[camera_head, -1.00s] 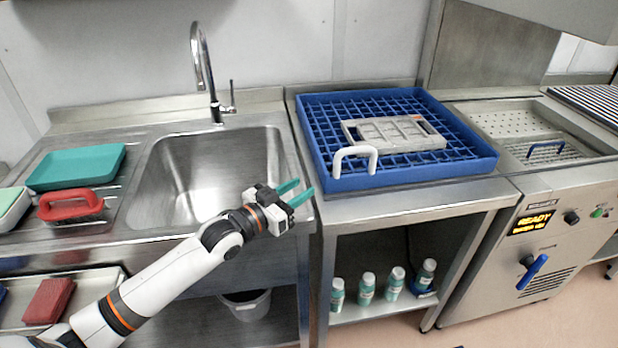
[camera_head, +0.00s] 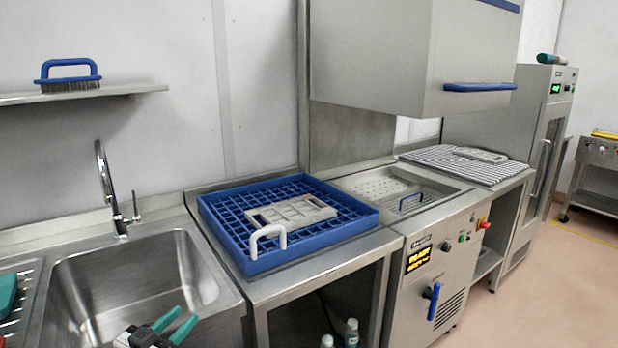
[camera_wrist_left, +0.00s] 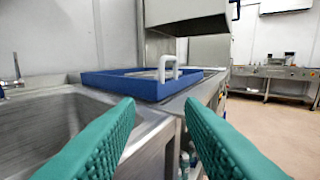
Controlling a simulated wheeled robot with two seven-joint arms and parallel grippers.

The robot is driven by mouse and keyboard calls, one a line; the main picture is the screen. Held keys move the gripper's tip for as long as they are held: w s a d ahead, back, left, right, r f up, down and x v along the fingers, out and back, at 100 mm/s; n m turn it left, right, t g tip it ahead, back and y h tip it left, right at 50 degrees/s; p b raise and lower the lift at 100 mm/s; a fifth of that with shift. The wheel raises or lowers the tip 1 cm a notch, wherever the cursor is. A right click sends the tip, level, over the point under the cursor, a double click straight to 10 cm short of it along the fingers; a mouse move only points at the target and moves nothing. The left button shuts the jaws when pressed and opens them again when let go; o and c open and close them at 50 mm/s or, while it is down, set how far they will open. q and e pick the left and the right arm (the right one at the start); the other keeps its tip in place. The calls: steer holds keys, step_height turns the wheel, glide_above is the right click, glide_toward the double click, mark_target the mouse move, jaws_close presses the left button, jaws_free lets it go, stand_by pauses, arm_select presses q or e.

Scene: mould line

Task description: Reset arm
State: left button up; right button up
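My left gripper (camera_head: 172,326) shows at the bottom of the head view, in front of the sink's front right corner. Its two green fingers are apart with nothing between them. In the left wrist view the same fingers (camera_wrist_left: 163,135) stand wide apart, with the sink edge and counter beyond them. My right gripper is in neither view.
A steel sink (camera_head: 75,262) is at left. A blue rack (camera_head: 228,240) holding a grey mould plate (camera_head: 290,213) with a white handle stands on the counter. A machine with a raised hood (camera_head: 385,50) is beyond it. Bottles (camera_head: 351,333) stand below. Floor at right is clear.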

arm_select(q)
steer(key=s+d+f+g+y, duration=0.2)
steer(key=s+d+f+g, duration=0.1)
steer(key=s+f, duration=0.4)
steer(key=s+d+f+g+y, duration=0.1)
steer(key=s+d+f+g, duration=0.2)
steer(key=s+f, duration=0.3)
steer(key=s+a+f+n+g+y, duration=0.15)
steer(key=s+g, duration=0.25)
steer(key=s, duration=0.5)
steer(key=s+d+f+n+g+y, duration=0.1)
steer(key=s+f+g+y, duration=0.15)
steer(key=s, duration=0.65)
step_height(320, 180, down, 25)
steer(key=g, duration=0.2)
steer(key=s+a+f+g, duration=0.1)
steer(key=s+a+f, duration=0.2)
steer(key=s+f, duration=1.4)
steer(key=shift+s+a+f, duration=0.2)
steer(key=shift+s+f, duration=0.2)
steer(key=shift+s, duration=0.05)
